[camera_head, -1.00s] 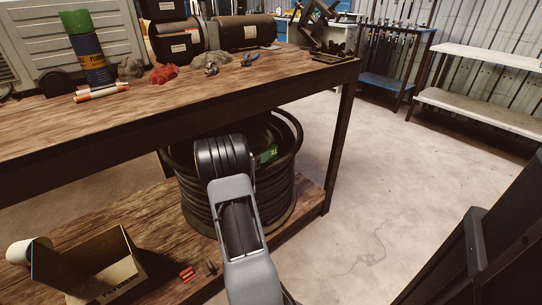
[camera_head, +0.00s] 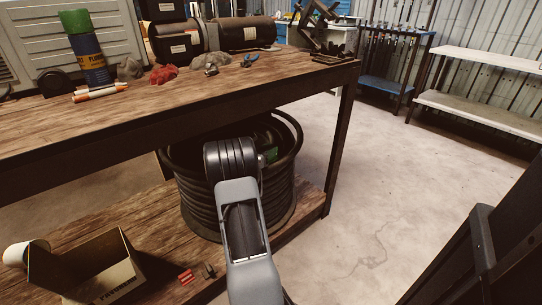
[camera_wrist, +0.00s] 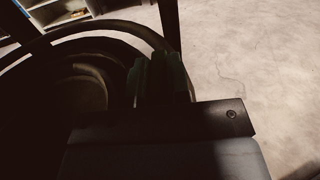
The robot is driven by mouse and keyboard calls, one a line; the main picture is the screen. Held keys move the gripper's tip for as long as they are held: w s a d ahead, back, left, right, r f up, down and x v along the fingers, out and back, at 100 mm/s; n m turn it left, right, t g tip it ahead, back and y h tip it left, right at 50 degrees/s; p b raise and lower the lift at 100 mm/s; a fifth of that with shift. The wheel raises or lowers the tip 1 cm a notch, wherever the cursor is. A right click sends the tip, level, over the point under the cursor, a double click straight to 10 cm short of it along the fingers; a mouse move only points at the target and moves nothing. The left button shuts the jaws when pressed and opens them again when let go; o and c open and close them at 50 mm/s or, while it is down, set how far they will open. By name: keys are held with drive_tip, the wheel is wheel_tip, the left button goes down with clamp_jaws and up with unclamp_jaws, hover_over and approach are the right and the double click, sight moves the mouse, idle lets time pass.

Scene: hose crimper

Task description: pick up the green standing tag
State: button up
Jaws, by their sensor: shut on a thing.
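The green tag (camera_head: 270,155) shows as a small patch just right of my arm's end, inside the coil of black hose on the lower shelf. Most of it is hidden behind my arm. In the wrist view the tag (camera_wrist: 160,72) is a dark green upright shape in deep shade. My gripper (camera_wrist: 160,85) is shut on the tag, in front of the coil's rim. My gripper's fingers are hidden by my arm in the head view.
The hose coil (camera_head: 190,200) surrounds the tag. The workbench top (camera_head: 170,115) overhangs on the left and behind, with a bench leg (camera_head: 341,150) to the right. An open cardboard box (camera_head: 120,285) sits on the lower shelf.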

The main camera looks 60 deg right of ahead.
clamp_jaws()
